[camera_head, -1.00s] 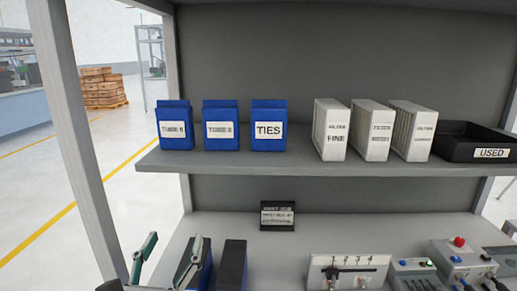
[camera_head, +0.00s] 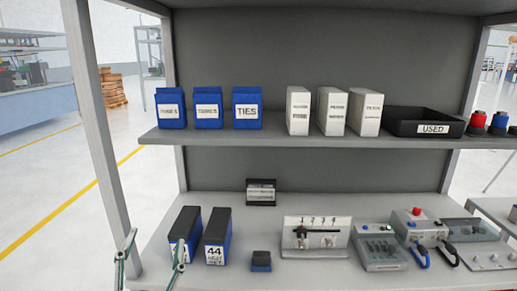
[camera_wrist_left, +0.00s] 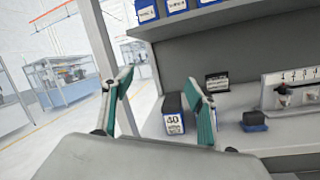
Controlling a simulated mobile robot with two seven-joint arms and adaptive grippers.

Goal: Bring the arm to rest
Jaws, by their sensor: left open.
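My left gripper (camera_head: 153,258) shows at the lower left of the head view, with two slim green-and-grey fingers spread apart. In the left wrist view the same gripper (camera_wrist_left: 158,92) is open, with nothing between its fingers. It is at the left front of the workbench (camera_head: 345,272), in front of two dark blue-and-black boxes. The left box (camera_head: 183,232) is partly hidden by a finger; the right box (camera_head: 216,238) has a white label reading 44. I cannot tell whether a finger touches the left box. My right gripper is not in view.
A small blue-black block (camera_head: 261,261), a numbered panel (camera_head: 316,238) and control boxes (camera_head: 379,250) stand on the bench. Above, a shelf (camera_head: 290,135) holds blue bins, white filters and a black tray (camera_head: 424,119). A grey post (camera_head: 92,130) rises at left, with open floor beyond.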

